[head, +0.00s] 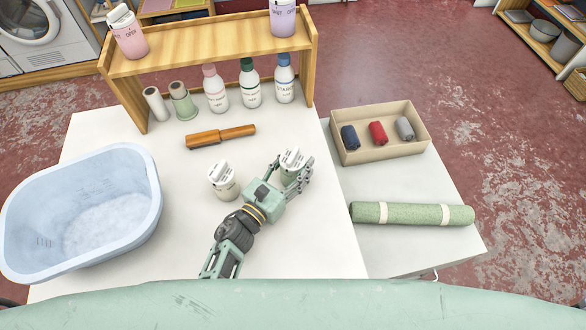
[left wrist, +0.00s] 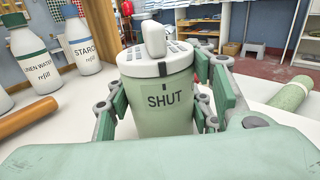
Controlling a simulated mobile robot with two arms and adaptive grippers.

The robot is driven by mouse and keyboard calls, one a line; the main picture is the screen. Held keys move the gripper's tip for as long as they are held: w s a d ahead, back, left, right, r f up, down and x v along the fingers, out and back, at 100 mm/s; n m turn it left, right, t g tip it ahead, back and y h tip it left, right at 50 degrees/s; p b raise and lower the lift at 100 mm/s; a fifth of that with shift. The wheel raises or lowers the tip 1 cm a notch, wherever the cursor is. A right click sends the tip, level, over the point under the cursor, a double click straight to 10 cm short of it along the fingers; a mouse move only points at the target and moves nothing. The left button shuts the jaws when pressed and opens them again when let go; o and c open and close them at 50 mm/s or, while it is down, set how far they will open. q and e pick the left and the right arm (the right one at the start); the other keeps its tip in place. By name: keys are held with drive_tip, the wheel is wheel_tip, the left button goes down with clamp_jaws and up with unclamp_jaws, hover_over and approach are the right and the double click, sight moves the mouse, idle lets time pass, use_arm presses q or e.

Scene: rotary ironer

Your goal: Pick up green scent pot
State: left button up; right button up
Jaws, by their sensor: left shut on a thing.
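The green scent pot (head: 290,176) has a white perforated lid with a white knob on top. It also shows large and upright in the left wrist view (left wrist: 163,115), with the word SHUT on its front. My left gripper (head: 297,170) is shut on the pot, with a finger on each side of its body. I cannot tell whether the pot's base touches the white table (head: 300,235). A cream pot (head: 224,184) with a white lid stands on the table to the left of the gripper. My right gripper is not in view.
A pale blue basin (head: 148,195) stands at left. A wooden roller (head: 220,136), several bottles (head: 215,95) and a wooden shelf (head: 215,38) with pink and lilac pots are behind. At right are a box (head: 345,115) of small rolls and a green roll (head: 398,213).

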sight(295, 152)
use_arm(q)
wheel_tip(295, 152, up, 10)
drive_tip(key=shift+r, duration=0.1)
idle(0.5)
drive_tip(key=shift+f, duration=3.6)
drive_tip(key=shift+f, duration=1.3)
drive_tip(key=shift+f, duration=0.15)
